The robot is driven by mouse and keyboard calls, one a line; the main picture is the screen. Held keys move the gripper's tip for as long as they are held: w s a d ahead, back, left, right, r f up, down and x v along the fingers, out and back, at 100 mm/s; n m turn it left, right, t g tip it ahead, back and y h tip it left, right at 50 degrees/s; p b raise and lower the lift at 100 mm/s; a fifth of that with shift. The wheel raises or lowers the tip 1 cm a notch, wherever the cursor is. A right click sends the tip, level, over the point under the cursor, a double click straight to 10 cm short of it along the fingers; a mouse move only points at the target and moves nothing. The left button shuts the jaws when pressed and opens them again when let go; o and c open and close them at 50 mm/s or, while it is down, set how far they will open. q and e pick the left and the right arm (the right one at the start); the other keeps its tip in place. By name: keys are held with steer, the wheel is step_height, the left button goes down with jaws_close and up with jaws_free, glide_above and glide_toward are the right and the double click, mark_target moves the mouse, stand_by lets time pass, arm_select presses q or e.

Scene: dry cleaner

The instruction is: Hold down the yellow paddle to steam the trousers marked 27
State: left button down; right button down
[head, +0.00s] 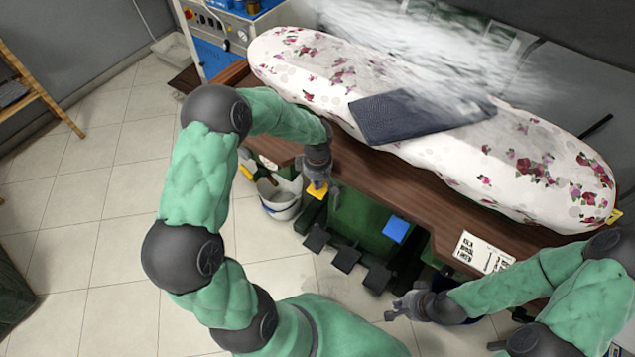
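Dark blue folded trousers (392,118) lie across a flowered pressing board (440,155). No number is readable on them. White steam (420,50) billows over the board and blurs the trousers' far end. My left gripper (318,183) points down at the yellow paddle (317,191) below the front edge of the table and seems to touch it. The gripper's fingers partly cover the paddle, and I cannot tell whether they are open or shut. A blue paddle (396,229) sits further right. My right gripper (392,309) is empty, its fingers apart, low at the front right.
Several black pedals (346,259) stand near the floor below the paddles. A white bucket (281,206) stands left of them. A control box (215,25) is at the back left. The tiled floor at left is clear.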

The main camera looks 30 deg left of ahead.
arm_select(q)
steer(key=shift+r, duration=0.1)
arm_select(e)
steer(key=shift+r, duration=0.1)
arm_select(q)
steer(key=shift+r+p, duration=0.4)
steer(key=shift+r, duration=0.3)
arm_select(e)
steer(key=shift+r, duration=0.3)
arm_select(q)
steer(key=shift+r, duration=0.1)
arm_select(e)
steer(key=shift+r, duration=0.1)
